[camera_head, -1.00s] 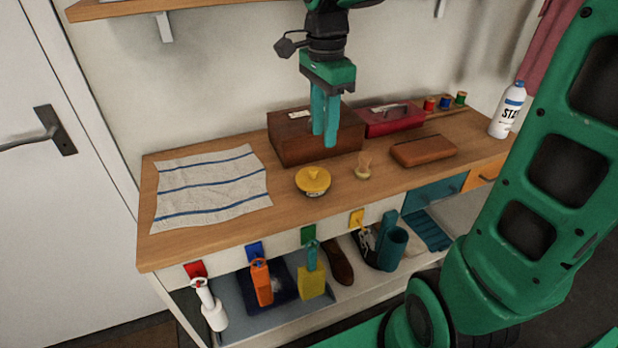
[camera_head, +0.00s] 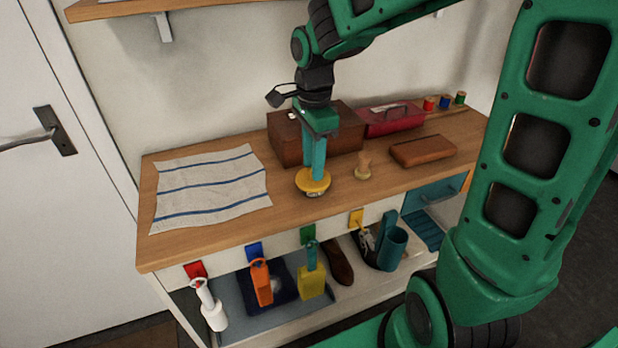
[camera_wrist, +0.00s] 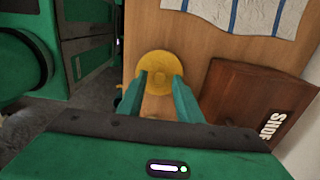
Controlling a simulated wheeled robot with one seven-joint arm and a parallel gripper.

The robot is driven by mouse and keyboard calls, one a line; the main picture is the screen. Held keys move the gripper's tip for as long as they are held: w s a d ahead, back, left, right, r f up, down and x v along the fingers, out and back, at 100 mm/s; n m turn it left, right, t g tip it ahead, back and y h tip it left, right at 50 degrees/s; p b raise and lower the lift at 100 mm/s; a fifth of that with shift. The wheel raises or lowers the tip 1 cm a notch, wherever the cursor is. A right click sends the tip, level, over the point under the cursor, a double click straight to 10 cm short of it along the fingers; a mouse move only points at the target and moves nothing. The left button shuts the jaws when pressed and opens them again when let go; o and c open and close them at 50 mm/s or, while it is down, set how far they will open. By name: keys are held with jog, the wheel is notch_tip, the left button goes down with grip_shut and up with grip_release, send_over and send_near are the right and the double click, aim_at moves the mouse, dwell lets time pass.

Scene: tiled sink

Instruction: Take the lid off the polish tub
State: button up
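The polish tub (camera_head: 314,193) stands on the wooden bench top with its round yellow lid (camera_head: 301,181) on it. The lid also shows in the wrist view (camera_wrist: 158,62), just beyond my fingertips. My gripper (camera_head: 314,174) points down over the lid, its green fingers covering the lid's middle and knob in the head view. In the wrist view my gripper (camera_wrist: 161,80) has its fingers apart, with a clear gap between them. I cannot tell whether the fingertips touch the lid.
A brown box (camera_head: 288,140) stands close behind the tub, and a small wooden-handled item (camera_head: 363,168) stands to its right. A striped cloth (camera_head: 210,188) lies left. A brown case (camera_head: 422,150) and a red box (camera_head: 392,121) are farther right. The bench's front edge is near.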

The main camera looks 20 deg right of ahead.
jog(key=shift+f, duration=0.7)
grip_shut()
jog(key=shift+r, duration=0.15)
